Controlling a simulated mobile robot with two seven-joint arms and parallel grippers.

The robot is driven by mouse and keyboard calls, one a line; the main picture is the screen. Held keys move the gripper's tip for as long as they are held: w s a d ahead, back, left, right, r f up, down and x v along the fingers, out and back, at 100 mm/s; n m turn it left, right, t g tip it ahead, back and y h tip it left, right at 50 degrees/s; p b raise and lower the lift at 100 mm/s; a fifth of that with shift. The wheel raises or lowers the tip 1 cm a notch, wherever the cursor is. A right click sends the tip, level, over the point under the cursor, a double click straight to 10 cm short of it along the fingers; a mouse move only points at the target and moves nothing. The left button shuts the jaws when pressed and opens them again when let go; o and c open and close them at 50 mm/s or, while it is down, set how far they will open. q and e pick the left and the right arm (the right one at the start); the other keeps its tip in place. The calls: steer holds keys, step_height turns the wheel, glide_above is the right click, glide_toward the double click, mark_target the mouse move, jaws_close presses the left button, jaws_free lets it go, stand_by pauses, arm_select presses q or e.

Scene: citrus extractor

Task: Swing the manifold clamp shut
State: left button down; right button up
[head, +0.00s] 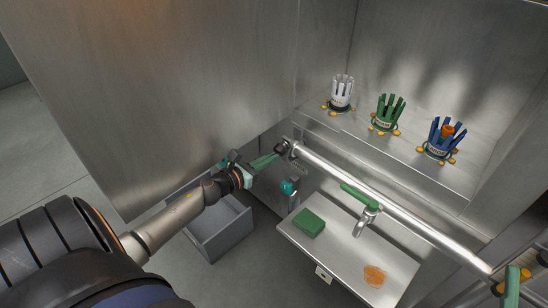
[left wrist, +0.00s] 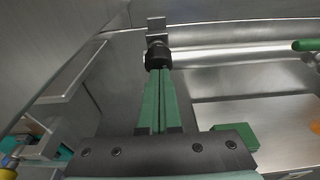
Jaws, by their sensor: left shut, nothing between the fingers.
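The manifold, a shiny metal pipe (head: 385,205), runs from the middle of the head view to the lower right. At its left end is a small metal fitting with a black knob (head: 281,148), which seems to be the clamp; how far it is swung is unclear. In the left wrist view the black knob (left wrist: 158,57) stands straight ahead, below a metal block (left wrist: 156,25). My left gripper (head: 274,157) has its green fingers together and empty. Its fingertips (left wrist: 159,74) are at the knob, touching or nearly so.
A green lever (head: 360,197) sits on the pipe above a spout (head: 366,220). Below are a metal tray (head: 340,250) with a green block (head: 309,223) and an orange stain. A grey open bin (head: 222,235) stands left. White, green and blue finned cups line the back shelf (head: 415,150).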

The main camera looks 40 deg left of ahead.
steer(key=shift+d, duration=0.25)
steer(key=shift+w+f, duration=0.1)
steer(key=shift+f, duration=0.15)
steer(key=shift+a, duration=0.1)
